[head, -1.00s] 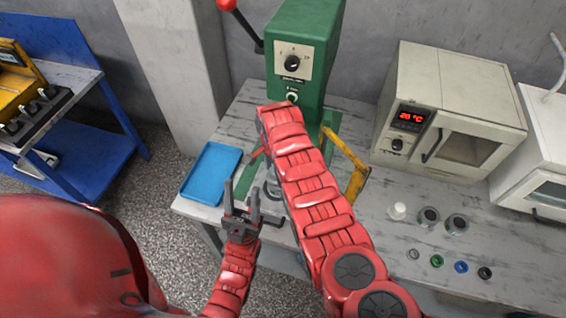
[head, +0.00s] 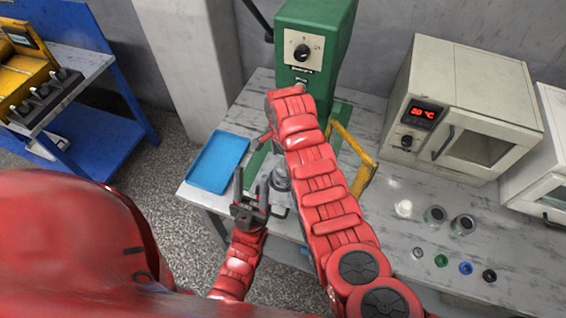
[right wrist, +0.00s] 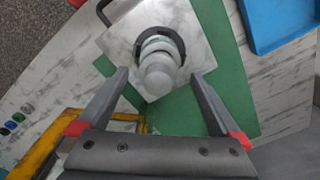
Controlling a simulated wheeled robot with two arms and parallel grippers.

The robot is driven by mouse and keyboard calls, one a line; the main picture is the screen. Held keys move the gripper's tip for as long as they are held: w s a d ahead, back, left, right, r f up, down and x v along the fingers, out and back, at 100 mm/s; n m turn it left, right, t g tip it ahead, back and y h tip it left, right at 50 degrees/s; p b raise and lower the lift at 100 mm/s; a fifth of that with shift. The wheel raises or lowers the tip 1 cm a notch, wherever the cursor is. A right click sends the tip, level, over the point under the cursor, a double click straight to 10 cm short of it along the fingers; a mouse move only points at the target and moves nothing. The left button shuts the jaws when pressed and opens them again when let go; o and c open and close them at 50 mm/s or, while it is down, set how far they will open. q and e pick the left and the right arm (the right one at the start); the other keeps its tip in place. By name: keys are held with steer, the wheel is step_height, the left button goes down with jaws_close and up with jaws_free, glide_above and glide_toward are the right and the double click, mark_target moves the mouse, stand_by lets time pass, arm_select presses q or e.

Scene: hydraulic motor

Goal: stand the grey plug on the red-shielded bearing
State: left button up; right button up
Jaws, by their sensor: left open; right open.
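The grey plug (right wrist: 158,72) shows in the right wrist view as a pale, stepped, rounded piece over a dark ring (right wrist: 162,38) on a square metal plate (right wrist: 198,50). Whether that ring is the red-shielded bearing, I cannot tell; no red shield is clear. In the right wrist view my right gripper (right wrist: 158,76) is open, its fingers on either side of the plug, with no clear contact. In the head view my right arm hides that gripper. A grey piece (head: 280,181) shows beside the arm. My left gripper (head: 251,190) is open and empty, pointing up in front of the bench.
The green press (head: 312,50) stands behind, with a yellow bar (head: 364,178) on its right. A blue tray (head: 216,162) lies at left. A white piece (head: 403,208), two grey cups and several small rings (head: 466,268) sit at right, before an oven (head: 462,105).

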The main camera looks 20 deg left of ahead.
mark_target(283, 162)
step_height(283, 162, up, 3)
steer(key=shift+w+r+b, duration=0.1)
steer(key=shift+w+b, duration=0.05)
steer(key=shift+b, duration=0.7)
step_height(283, 162, up, 5)
steer(key=shift+f+p, duration=0.2)
steer(key=shift+p, duration=0.45)
steer(key=shift+d+r+p, duration=0.1)
steer(key=shift+r+p, duration=0.35)
steer(key=shift+r, duration=0.35)
